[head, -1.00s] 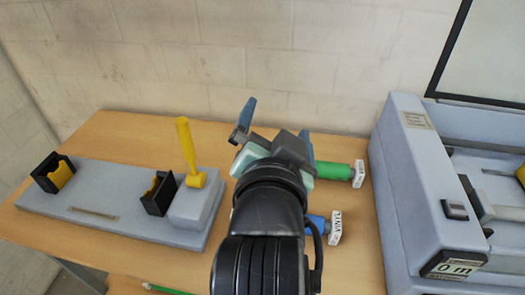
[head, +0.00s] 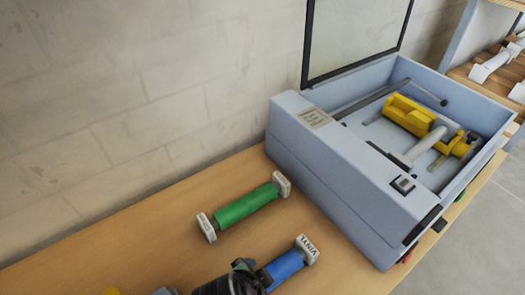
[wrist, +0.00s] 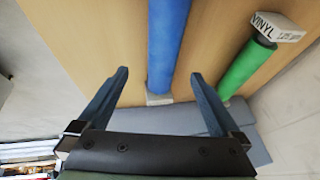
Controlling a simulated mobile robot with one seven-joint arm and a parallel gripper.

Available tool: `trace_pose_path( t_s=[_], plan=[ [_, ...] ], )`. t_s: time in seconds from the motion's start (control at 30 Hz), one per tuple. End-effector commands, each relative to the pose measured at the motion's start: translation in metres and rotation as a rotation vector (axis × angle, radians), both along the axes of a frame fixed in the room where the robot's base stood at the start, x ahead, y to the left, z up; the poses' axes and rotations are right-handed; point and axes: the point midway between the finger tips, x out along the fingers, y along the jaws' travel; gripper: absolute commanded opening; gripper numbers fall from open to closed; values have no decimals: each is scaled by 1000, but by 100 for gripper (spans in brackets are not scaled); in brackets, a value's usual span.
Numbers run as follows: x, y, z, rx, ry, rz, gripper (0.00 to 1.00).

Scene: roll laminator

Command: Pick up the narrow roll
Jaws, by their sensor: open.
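Two rolls lie on the wooden table, a green roll (head: 248,206) with pale square end caps and a blue roll (head: 284,268) with a cap marked VINYL. I cannot tell which one is the narrow roll. In the head view, part of my arm hides the blue roll's left end. In the wrist view, my gripper (wrist: 158,75) is open and empty. The blue roll (wrist: 167,40) runs between its fingers in the picture, its near cap just ahead of the palm; contact is not visible. The green roll (wrist: 246,66) lies to the right, outside the fingers.
The grey laminator (head: 345,185) stands on the table right of the rolls, lid up, with yellow and grey parts inside. A wall is behind. Bare table (head: 120,250) lies left of the green roll.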

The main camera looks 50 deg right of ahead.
Motion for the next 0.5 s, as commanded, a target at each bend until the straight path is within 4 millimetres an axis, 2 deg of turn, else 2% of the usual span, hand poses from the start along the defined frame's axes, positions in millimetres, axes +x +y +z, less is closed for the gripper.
trace_pose_path(
  t_s=[0.1, 0.37, 0.5],
  plan=[
    [1, -7, -17, 0, 2, 0, 100],
    [4, -14, -32, 1, 0, 1, 100],
    [8, -19, -49, 1, 1, 1, 100]
  ],
)
